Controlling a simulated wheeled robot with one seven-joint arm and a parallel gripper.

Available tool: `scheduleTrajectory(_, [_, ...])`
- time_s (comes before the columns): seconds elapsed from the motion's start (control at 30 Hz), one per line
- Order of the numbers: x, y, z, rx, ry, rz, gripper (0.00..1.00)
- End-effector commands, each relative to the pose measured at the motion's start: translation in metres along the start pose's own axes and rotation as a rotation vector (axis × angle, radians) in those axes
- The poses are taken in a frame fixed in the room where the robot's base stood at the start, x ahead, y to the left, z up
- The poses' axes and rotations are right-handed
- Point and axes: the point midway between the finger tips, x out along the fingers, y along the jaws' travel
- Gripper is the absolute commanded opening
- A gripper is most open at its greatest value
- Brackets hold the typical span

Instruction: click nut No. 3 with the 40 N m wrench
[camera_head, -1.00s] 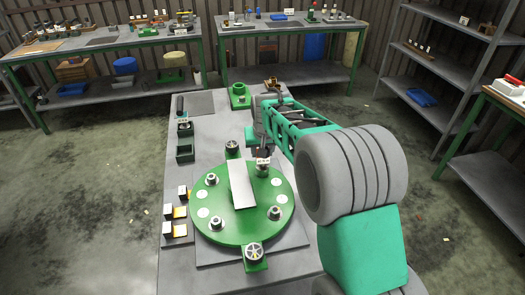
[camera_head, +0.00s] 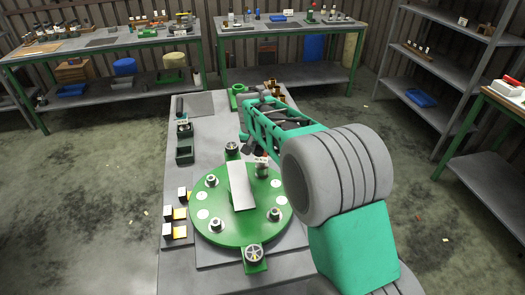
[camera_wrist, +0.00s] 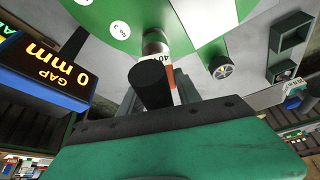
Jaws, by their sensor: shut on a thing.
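The 40 N m wrench (camera_head: 262,168) stands over the far right stud of the round green plate (camera_head: 235,235). In the wrist view its black handle (camera_wrist: 151,82) points at the camera, and a white and orange band marked 40 (camera_wrist: 165,58) shows behind it. My gripper (camera_head: 250,150) is shut on the wrench; its dark jaws show in the wrist view (camera_wrist: 165,103). A white "no. 3" disc (camera_wrist: 118,28) lies on the plate beside the wrench. The nut under the wrench is hidden, so I cannot tell how it is seated.
Other nuts stand on the plate at left (camera_head: 211,181), front (camera_head: 214,222) and right (camera_head: 274,213). A pale bar (camera_head: 241,186) lies across its middle. A display reading GAP 0 mm (camera_wrist: 50,65) is close at left in the wrist view. Dark bins (camera_head: 185,152) stand on the table's left.

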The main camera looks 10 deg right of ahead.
Motion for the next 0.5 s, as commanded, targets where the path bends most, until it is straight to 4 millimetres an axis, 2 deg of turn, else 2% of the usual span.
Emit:
scheduleTrajectory(0.03, [-0.007,-0.001,-0.004,0.001,0.004,-0.002,0.00])
scheduleTrajectory(0.5, [-0.035,-0.001,-0.016,-0.001,0.004,-0.002,0.00])
